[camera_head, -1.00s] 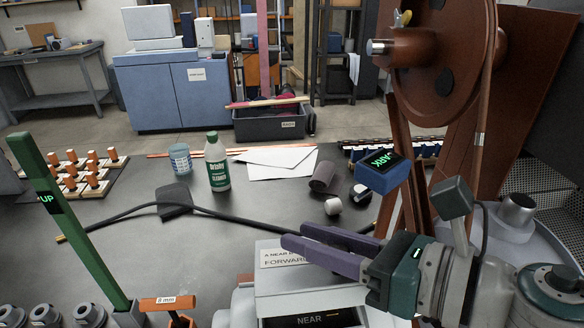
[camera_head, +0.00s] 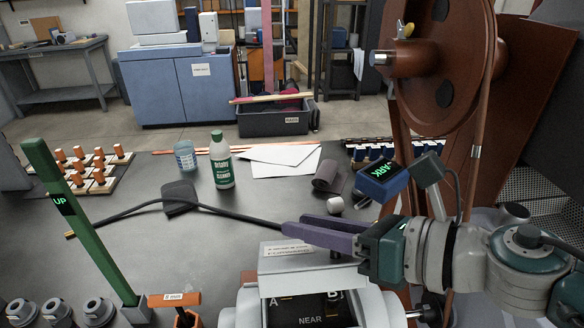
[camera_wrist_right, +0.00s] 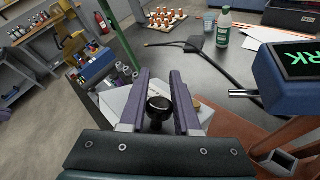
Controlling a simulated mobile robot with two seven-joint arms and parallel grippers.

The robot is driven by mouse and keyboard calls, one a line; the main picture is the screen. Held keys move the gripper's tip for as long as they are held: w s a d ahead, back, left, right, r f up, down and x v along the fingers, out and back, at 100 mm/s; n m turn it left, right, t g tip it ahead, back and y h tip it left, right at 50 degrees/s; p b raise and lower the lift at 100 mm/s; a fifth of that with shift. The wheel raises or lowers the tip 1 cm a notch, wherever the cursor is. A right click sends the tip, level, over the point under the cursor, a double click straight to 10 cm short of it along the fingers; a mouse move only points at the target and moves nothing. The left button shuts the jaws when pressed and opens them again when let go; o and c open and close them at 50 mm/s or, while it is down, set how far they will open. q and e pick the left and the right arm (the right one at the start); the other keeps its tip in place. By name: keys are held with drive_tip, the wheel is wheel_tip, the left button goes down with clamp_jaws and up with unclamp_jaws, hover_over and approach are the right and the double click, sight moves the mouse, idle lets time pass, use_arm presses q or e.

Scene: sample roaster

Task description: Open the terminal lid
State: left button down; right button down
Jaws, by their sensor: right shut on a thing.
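The terminal box (camera_head: 352,303) stands at the bottom centre of the head view, marked NEAR, A and B inside. Its grey lid (camera_head: 285,265) with a printed label is tilted up, and the dark inside shows below it. My right gripper (camera_head: 298,226) reaches in from the right above the lid, its purple fingers pointing left. In the right wrist view a black knob (camera_wrist_right: 158,108) sits between the fingers, and the gripper is shut on it. In the head view the fingers hide the knob. My left gripper is not in view.
A green lever (camera_head: 85,225) marked UP stands at left beside an orange handle (camera_head: 174,299). A blue display block (camera_head: 382,180) and a brown wheel frame (camera_head: 440,60) are close by the right arm. A black cable (camera_head: 235,213) crosses the bench. A green-white bottle (camera_head: 221,165) stands behind.

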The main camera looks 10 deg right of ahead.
drive_tip(key=c, duration=1)
unclamp_jaws()
drive_tip(key=shift+d+f, duration=0.2)
drive_tip(key=shift+f, duration=0.05)
drive_tip(key=o, duration=0.4)
drive_tip(key=shift+a+r, duration=0.1)
drive_tip(key=v, duration=1)
drive_tip(key=shift+a+r, duration=0.1)
drive_tip(key=shift+w+r, duration=0.1)
